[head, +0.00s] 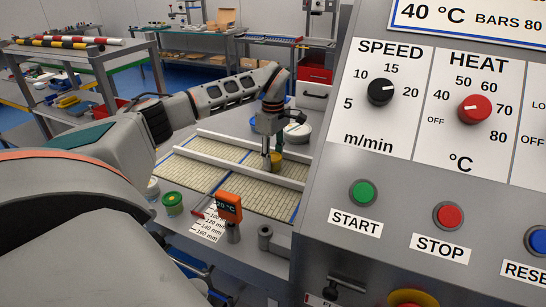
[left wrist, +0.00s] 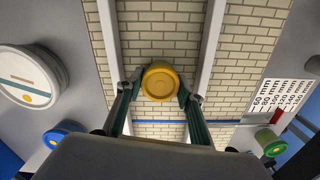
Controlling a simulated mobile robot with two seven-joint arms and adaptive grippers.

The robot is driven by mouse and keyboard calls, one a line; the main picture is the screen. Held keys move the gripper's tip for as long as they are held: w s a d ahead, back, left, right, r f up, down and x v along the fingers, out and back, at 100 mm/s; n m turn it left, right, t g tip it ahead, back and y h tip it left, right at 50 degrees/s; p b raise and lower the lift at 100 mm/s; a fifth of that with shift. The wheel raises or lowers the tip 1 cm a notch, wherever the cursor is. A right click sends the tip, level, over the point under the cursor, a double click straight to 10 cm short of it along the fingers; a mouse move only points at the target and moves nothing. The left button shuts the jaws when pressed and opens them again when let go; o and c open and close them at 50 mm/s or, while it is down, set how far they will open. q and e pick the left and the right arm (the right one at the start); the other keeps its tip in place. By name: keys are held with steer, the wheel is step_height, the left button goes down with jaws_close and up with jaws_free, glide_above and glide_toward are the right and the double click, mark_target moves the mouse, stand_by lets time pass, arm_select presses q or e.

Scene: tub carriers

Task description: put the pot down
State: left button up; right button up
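A small pot with a yellow lid (left wrist: 160,82) is between the fingers of my left gripper (left wrist: 159,92), seen from above in the left wrist view. The fingers meet it on both sides. In the head view the pot (head: 276,159) shows beneath my left gripper (head: 270,150), over the pale brick-patterned belt (head: 185,176). Whether its bottom touches the belt I cannot tell. White guide rails (left wrist: 213,45) run on either side of the pot. A blue line (left wrist: 153,122) crosses the belt nearby. My right gripper is in neither view.
A pot with a green lid (head: 172,201) and an orange display (head: 229,206) stand at the belt's near side. A large white round tub (head: 297,132) stands beyond the belt. The control panel (head: 420,180) fills the right. A blue-lidded pot (left wrist: 65,137) is at left.

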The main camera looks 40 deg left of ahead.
mark_target(273, 156)
arm_select(q)
steer(key=shift+o, duration=1.3)
steer(key=shift+r, duration=0.1)
step_height(273, 156, up, 12)
